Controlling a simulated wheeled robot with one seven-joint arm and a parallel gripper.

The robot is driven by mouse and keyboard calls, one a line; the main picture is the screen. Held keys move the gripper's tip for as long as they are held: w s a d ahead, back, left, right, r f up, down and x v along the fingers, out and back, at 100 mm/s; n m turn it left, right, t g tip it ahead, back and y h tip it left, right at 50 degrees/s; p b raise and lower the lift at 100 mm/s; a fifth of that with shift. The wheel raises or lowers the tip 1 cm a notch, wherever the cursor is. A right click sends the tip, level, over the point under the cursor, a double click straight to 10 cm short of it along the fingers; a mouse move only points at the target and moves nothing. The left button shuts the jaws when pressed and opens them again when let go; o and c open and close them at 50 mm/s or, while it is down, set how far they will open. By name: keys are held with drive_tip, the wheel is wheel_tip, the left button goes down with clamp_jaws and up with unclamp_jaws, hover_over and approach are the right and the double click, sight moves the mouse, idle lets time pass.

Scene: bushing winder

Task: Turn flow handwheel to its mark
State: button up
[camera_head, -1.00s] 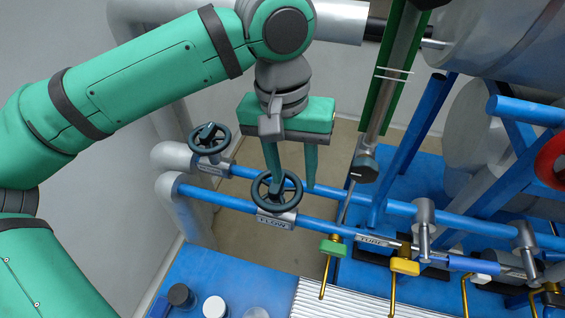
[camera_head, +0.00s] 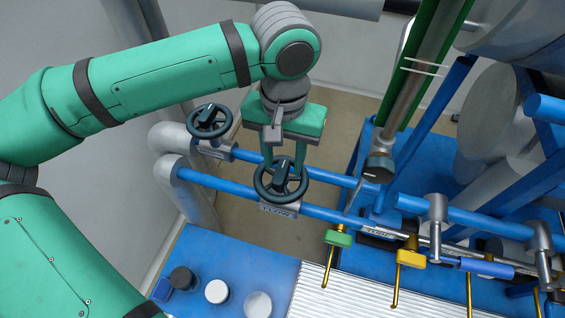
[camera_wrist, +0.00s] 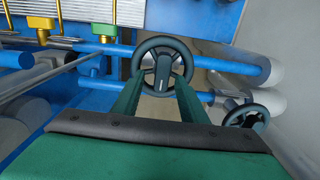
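The flow handwheel (camera_head: 260,190) is a dark spoked wheel on a blue pipe, with a small label plate (camera_head: 278,209) below it. A raised bar crosses its hub. In the wrist view the wheel (camera_wrist: 162,41) faces my gripper, with the bar upright. My gripper (camera_head: 284,163) is at the wheel from the far side, its two green fingers apart. In the wrist view my gripper's fingers (camera_wrist: 161,82) reach the left and right of the lower rim, with the hub bar between them. I cannot tell whether they touch the wheel.
A second dark handwheel (camera_head: 209,121) sits on the other pipe, up-left of the flow one. A green valve handle (camera_head: 338,239) and a yellow one (camera_head: 410,258) stand at the right. A slanted green and metal column (camera_head: 418,75) rises right of my gripper. Jars (camera_head: 216,291) stand on the blue bench.

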drive_tip(key=shift+w+a+f, duration=0.1)
drive_tip(key=shift+a+f, duration=0.1)
drive_tip(key=shift+f, duration=1.05)
drive_tip(key=shift+c, duration=0.6)
clamp_jaws()
